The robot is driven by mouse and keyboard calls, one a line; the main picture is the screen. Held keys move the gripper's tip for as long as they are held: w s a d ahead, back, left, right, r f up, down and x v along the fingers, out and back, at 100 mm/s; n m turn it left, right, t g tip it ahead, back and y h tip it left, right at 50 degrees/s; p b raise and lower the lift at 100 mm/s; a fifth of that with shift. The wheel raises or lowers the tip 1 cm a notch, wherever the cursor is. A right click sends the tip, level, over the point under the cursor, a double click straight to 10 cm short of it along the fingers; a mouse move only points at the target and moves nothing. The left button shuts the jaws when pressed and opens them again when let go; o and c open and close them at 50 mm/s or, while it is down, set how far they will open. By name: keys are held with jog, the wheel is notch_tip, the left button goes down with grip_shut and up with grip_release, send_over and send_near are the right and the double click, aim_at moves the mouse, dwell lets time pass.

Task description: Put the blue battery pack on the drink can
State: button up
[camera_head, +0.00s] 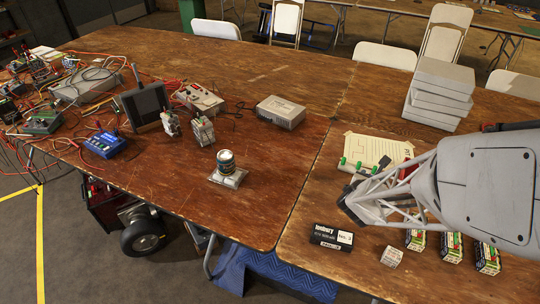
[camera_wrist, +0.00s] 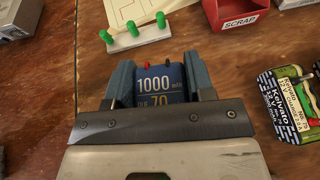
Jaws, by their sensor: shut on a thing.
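In the wrist view a blue battery pack (camera_wrist: 162,80), printed "1000 mAh" and with a red and a dark terminal, sits between the fingers of my gripper (camera_wrist: 163,82), which is shut on it. In the head view my gripper (camera_head: 350,203) is over the right-hand table, and I cannot make out the pack there.
A black box (camera_head: 332,237), a small white box (camera_head: 392,256) and several coloured battery packs (camera_head: 450,247) lie near the front. A red scrap bin (camera_wrist: 238,15) and green-knobbed piece (camera_wrist: 135,33) are ahead of my gripper. A grey box (camera_head: 281,112) stands behind the can.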

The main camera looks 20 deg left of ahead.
jog(key=shift+w+a+r, duration=0.1)
jog(key=shift+a+r, duration=0.25)
jog(key=shift+a, duration=0.5)
jog(key=s+a+r+m+h, duration=0.1)
jog(key=s+a+r, duration=0.15)
jog(key=a, duration=0.65)
jog(key=s+a+r+h, duration=0.1)
jog(key=a+r, duration=0.2)
jog(key=a, duration=0.6)
jog(key=s+a+r+m+h, duration=0.1)
jog(key=s+a+m, duration=0.1)
jog(key=s+a, duration=1.1)
jog(key=shift+s+a+g+h, duration=0.3)
jog(key=shift+a+g+h, duration=0.1)
jog(key=shift+a, duration=1.45)
jog(key=shift+w+a, duration=0.1)
send_over(228, 155)
jog(key=shift+a+f, duration=0.1)
jog(key=shift+f, duration=0.55)
